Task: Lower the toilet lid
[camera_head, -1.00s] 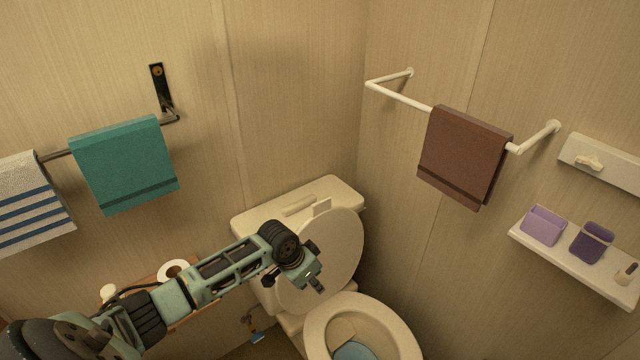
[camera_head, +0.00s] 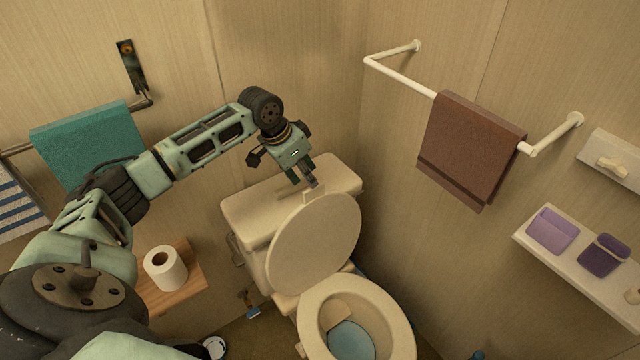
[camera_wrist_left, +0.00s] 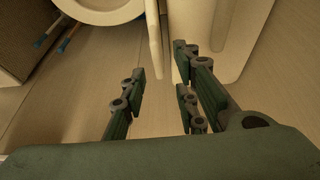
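The toilet lid (camera_head: 316,243) is raised and leans back toward the cistern (camera_head: 240,205). The seat ring (camera_head: 312,318) lies down on the bowl. My left gripper (camera_head: 309,182) points down over the cistern at the lid's top edge, its fingers apart. In the left wrist view, the lid (camera_wrist_left: 155,45) shows edge-on, ahead of the spread fingers of my left gripper (camera_wrist_left: 158,85), with nothing clearly held between them. Whether a finger touches the lid cannot be told. My right gripper is not in view.
A toilet roll (camera_head: 165,268) stands on a wooden shelf (camera_head: 190,275) at the left. A teal towel (camera_head: 75,145) hangs behind my left arm. A brown towel (camera_head: 470,150) hangs on the right wall, above a white shelf (camera_head: 590,285) with purple containers. Walls close in behind the cistern.

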